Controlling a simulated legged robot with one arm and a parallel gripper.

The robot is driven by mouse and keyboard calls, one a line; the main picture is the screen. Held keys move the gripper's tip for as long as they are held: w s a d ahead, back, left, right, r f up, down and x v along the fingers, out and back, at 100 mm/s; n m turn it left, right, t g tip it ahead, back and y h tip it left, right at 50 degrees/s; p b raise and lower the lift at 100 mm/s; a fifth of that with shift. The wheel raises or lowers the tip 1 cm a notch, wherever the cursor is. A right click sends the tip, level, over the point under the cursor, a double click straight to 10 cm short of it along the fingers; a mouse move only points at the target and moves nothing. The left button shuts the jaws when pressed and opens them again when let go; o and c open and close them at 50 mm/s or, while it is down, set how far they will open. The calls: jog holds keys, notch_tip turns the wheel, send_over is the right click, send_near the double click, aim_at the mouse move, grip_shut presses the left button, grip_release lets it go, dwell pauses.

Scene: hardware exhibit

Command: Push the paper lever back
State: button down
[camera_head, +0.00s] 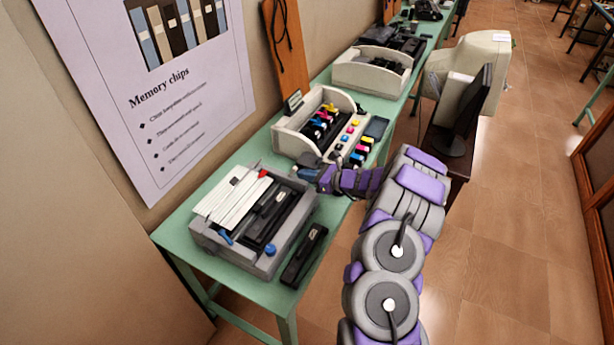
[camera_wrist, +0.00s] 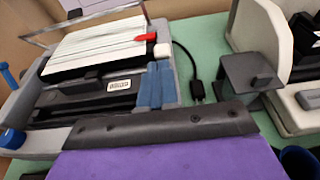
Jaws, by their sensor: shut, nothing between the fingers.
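A grey printer (camera_head: 255,225) stands on the green table. It also shows in the wrist view (camera_wrist: 172,62). White sheets (camera_head: 230,197) lie at its back. A small red-tipped part (camera_head: 263,174), perhaps the paper lever, sits at their right end; it shows in the wrist view (camera_wrist: 146,37) too. Blue parts (camera_head: 270,250) are at the printer's front, and a blue block (camera_wrist: 155,86) is at its right inside. The frames do not settle which part is the paper lever. My gripper (camera_head: 308,171) is shut and empty at the printer's right rear; contact cannot be told.
A black cartridge bar (camera_head: 304,255) lies on the table right of the printer. A white tray (camera_head: 290,139) with ink cartridges stands behind. A dark cable (camera_wrist: 192,68) runs beside the printer. A poster (camera_head: 150,95) hangs on the left wall.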

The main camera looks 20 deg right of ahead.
jog(key=shift+r+p, duration=0.2)
jog(key=shift+p, duration=0.1)
jog(key=shift+w+a+r+p, duration=0.1)
jog(key=shift+r+p, duration=0.05)
jog(key=shift+p, duration=0.3)
